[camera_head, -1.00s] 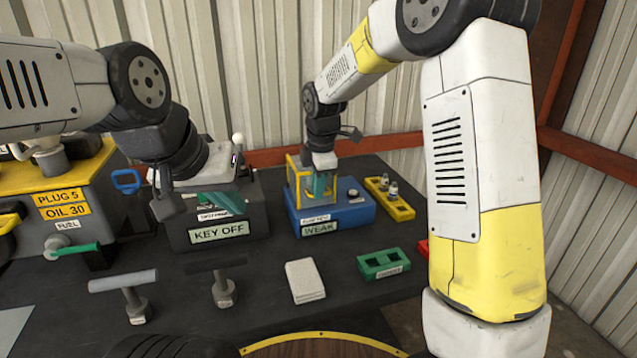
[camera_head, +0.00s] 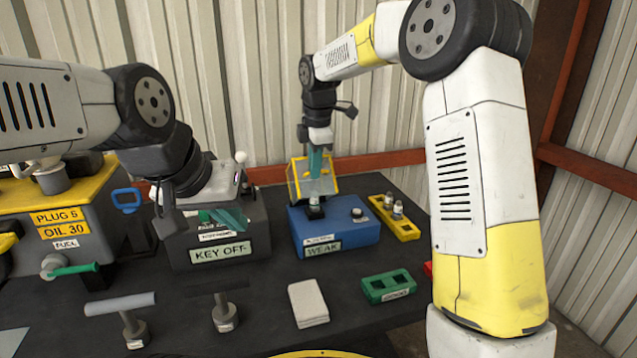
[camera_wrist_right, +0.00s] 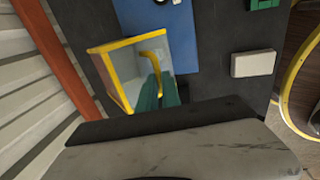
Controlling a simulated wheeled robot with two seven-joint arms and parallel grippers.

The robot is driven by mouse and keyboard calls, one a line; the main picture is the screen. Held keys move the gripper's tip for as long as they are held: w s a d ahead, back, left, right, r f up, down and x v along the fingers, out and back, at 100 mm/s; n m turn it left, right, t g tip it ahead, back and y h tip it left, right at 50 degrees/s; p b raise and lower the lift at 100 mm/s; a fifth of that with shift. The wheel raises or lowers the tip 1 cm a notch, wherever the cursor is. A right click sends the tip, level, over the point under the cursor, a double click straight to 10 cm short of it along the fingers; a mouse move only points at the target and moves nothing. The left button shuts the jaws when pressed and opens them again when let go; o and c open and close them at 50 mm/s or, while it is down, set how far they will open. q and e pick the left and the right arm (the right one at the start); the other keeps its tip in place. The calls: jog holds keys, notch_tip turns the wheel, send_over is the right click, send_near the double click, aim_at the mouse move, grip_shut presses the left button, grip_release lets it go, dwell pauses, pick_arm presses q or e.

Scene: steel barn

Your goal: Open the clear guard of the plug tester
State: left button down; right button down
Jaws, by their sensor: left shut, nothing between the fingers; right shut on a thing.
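The plug tester (camera_head: 345,234) is a blue box labelled WEAK on the dark table. Its clear guard (camera_head: 313,188), framed in yellow, is tilted up off the tester's top. My right gripper (camera_head: 316,168) is shut on the guard, at its yellow handle as it appears in the right wrist view (camera_wrist_right: 152,62). The green fingers partly hide the handle there. The guard also shows in that wrist view (camera_wrist_right: 125,75). My left gripper (camera_head: 228,217) is shut and empty, over the grey box marked KEY OFF.
A yellow tray (camera_head: 402,229) with plugs stands right of the tester. The corrugated wall is close behind the table.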

jog(key=w+a+r, duration=0.1)
jog(key=w, duration=0.2)
jog(key=w+a, duration=0.1)
jog(key=w, duration=0.3)
jog(key=w+a+r, duration=0.1)
jog(key=w, duration=0.3)
jog(key=shift+a+r, duration=0.3)
jog(key=shift+w+a, duration=0.25)
jog(key=shift+w, duration=0.5)
jog(key=shift+w+a, duration=0.2)
jog(key=shift+w, duration=0.5)
jog(key=c, duration=1.5)
grip_release()
